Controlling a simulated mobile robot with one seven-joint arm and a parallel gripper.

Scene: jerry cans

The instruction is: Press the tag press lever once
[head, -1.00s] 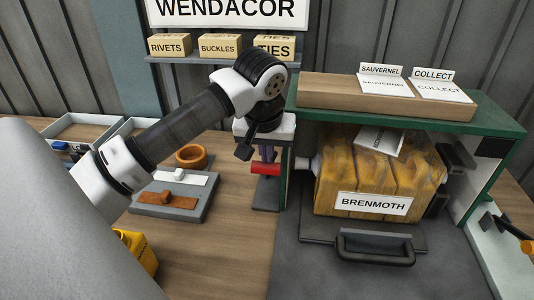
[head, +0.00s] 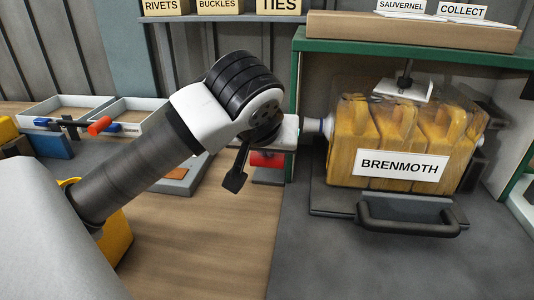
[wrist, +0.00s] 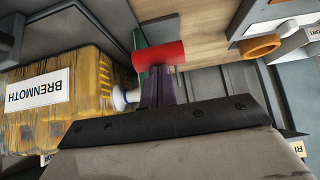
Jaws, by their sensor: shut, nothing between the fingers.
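A red handle (head: 268,158), which looks like the press lever, stands by the left post of the green frame. A white plate (head: 404,90) on a dark rod is above the yellow cans (head: 350,150) labelled BRENMOTH.
The green frame (head: 420,55) overhangs the cans, which sit on a grey tray with a dark handle (head: 410,215). Trays (head: 135,108) and another red-handled item (head: 99,126) lie at the left. The grey mat in front is clear.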

